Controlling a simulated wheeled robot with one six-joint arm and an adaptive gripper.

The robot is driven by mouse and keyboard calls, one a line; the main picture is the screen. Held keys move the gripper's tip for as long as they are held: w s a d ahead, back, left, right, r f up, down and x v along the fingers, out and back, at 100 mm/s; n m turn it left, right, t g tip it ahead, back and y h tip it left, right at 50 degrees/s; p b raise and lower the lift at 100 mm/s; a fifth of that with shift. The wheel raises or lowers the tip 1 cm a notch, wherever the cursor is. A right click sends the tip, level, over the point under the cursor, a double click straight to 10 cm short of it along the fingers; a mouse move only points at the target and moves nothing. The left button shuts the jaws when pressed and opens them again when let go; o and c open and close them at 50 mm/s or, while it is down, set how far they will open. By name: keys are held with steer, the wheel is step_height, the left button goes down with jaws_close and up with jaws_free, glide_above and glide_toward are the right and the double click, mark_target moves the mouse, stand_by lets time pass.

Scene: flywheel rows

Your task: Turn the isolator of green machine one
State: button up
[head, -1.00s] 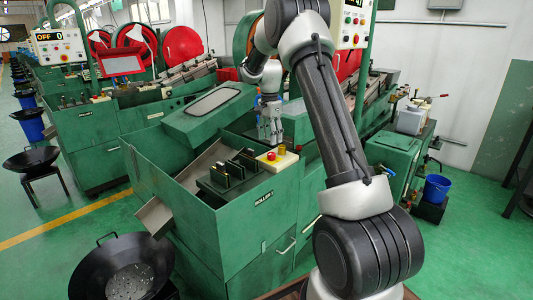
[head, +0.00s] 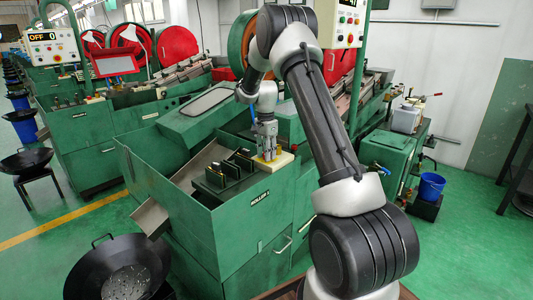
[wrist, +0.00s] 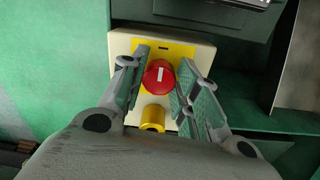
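Green machine one (head: 235,225) stands in front of me, with lettering on its front that seems to read "ROLLER 1". A cream control box with a yellow plate (wrist: 120,45) sits on its top. The isolator, a red round knob with a white mark (wrist: 159,76), is on that plate, and a yellow button (wrist: 153,118) sits below it. My gripper (head: 268,155) points down over the box. In the wrist view my gripper (wrist: 158,82) is open, one finger on each side of the red knob. I cannot tell whether the fingers touch the knob.
Dark blocks (head: 230,168) stand on the machine top just left of the box. A metal chute (head: 150,218) leads toward a black pan (head: 118,268) at front left. A control panel (head: 345,25) stands behind my arm.

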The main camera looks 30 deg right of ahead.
steer(key=shift+c, duration=0.9)
steer(key=shift+n, duration=0.3)
steer(key=n, duration=1.7)
steer(key=shift+s+d, duration=0.1)
steer(key=shift+n+t, duration=0.3)
